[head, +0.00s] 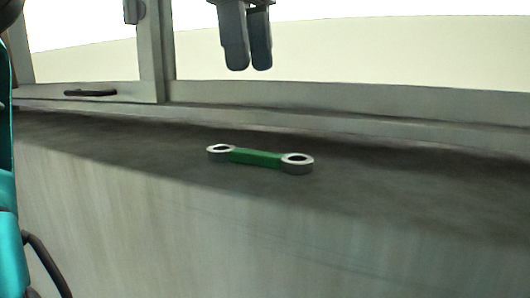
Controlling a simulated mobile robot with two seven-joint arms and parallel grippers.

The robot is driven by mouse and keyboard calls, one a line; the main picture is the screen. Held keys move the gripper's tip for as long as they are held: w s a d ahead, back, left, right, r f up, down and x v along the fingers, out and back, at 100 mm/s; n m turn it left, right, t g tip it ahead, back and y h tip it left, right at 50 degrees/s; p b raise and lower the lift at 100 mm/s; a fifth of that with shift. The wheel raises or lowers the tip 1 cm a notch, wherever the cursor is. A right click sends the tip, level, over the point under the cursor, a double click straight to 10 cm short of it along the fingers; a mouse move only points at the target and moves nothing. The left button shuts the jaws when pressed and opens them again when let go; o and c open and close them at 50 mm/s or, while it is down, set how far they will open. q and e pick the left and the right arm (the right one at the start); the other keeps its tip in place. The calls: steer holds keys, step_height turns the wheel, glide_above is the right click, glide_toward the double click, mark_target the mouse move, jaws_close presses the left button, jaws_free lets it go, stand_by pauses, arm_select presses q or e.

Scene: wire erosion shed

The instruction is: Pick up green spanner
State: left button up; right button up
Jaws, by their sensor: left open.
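The green spanner (256,158) lies flat on the grey ledge (400,190). It has a green handle and a silver ring at each end. It lies roughly left to right, with its right end a little nearer to me. My left gripper (248,68) hangs from the top edge of the head view, with its dark fingers pointing down. It is open and empty, with a narrow gap between the fingers, and appears above the spanner, apart from it. My right gripper is out of view.
A grey window frame (330,97) runs along the back of the ledge, with an upright post (155,50) at the left. A dark handle (90,93) sits on the frame. The ledge is clear on both sides of the spanner.

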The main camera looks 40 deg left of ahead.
arm_select(q)
glide_above(256, 152)
step_height(256, 152, down, 7)
steer(key=shift+s+a+r, duration=0.1)
steer(key=shift+s+r, duration=0.05)
step_height(256, 152, down, 5)
steer(key=shift+f, duration=0.1)
jaws_close()
stand_by(0.6)
